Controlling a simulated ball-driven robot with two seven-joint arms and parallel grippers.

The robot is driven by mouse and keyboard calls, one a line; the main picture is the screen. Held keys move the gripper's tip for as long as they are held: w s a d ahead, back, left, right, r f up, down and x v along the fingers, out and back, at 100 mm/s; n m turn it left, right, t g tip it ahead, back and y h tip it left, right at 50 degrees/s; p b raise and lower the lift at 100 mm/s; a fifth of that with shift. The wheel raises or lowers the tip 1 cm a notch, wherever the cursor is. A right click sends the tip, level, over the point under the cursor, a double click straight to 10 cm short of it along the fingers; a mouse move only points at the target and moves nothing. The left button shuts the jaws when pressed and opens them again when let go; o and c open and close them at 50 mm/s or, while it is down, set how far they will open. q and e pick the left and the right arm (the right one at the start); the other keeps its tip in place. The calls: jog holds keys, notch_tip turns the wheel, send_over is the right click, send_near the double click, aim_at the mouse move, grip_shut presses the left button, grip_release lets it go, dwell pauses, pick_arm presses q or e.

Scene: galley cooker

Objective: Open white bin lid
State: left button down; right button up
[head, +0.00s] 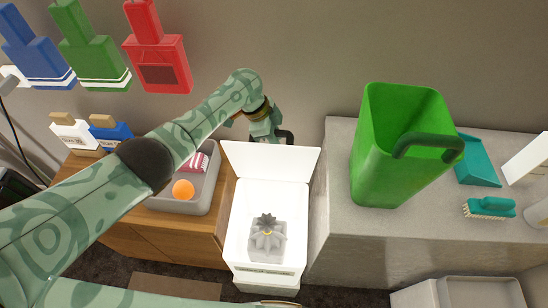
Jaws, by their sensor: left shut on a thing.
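The white bin (236,225) stands low between two counters. Its lid (262,160) is raised and stands nearly upright at the back, so the inside shows. My right gripper is not in view.
A green bin (385,165) with a dark green handle stands on the right counter, near a teal dustpan (477,163) and a brush (489,208). On the left, a grey tray (205,195) holds an orange ball (183,190).

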pick_arm(q)
jog(key=shift+w+f+g+b, duration=0.25)
jog(key=shift+w+g+b, duration=0.35)
jog(key=shift+w+b, duration=0.8)
jog(key=shift+s, duration=0.1)
jog(key=c, duration=1.6)
grip_release()
jog(key=shift+c, duration=0.2)
jog(key=o, duration=0.3)
jog(key=shift+o, duration=0.2)
jog(key=shift+r, duration=0.15)
jog(key=p+v, duration=0.7)
jog(key=v, duration=0.9)
